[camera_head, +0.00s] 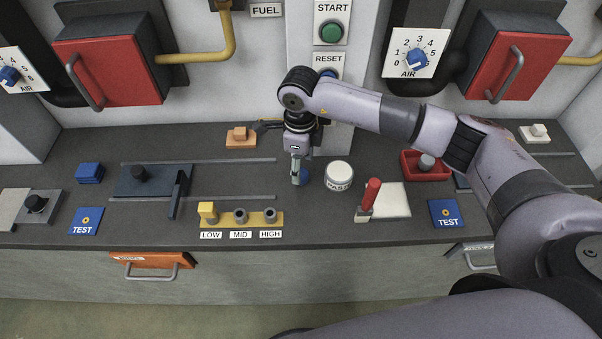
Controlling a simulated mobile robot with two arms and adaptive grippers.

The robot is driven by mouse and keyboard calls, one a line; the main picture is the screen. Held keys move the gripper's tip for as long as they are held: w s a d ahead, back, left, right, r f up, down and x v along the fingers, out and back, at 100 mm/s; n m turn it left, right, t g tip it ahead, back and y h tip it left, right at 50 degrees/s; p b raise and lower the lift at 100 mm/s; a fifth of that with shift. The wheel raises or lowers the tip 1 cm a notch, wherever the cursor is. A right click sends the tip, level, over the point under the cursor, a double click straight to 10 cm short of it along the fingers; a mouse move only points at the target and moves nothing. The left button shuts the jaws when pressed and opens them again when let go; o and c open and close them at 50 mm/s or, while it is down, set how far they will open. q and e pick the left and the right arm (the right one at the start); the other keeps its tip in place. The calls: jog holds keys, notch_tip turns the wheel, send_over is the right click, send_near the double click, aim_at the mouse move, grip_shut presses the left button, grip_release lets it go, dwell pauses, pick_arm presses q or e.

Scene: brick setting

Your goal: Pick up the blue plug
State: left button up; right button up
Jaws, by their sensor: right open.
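My left gripper is not in view.
A yellow socket strip (255,218) marked LOW, MID and HIGH lies in front. The white PASS button (339,175) and a red lever (370,195) stand close on the right. An orange block (240,139) sits behind left.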

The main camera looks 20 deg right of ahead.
notch_tip(320, 180, down, 2)
jog(key=shift+s+d+f+p, duration=0.15)
jog(key=shift+f+p, duration=0.1)
jog(key=shift+p, duration=0.2)
jog(key=shift+f, duration=0.5)
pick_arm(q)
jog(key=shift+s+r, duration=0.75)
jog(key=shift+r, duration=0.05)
pick_arm(e)
jog(key=c, duration=1.2)
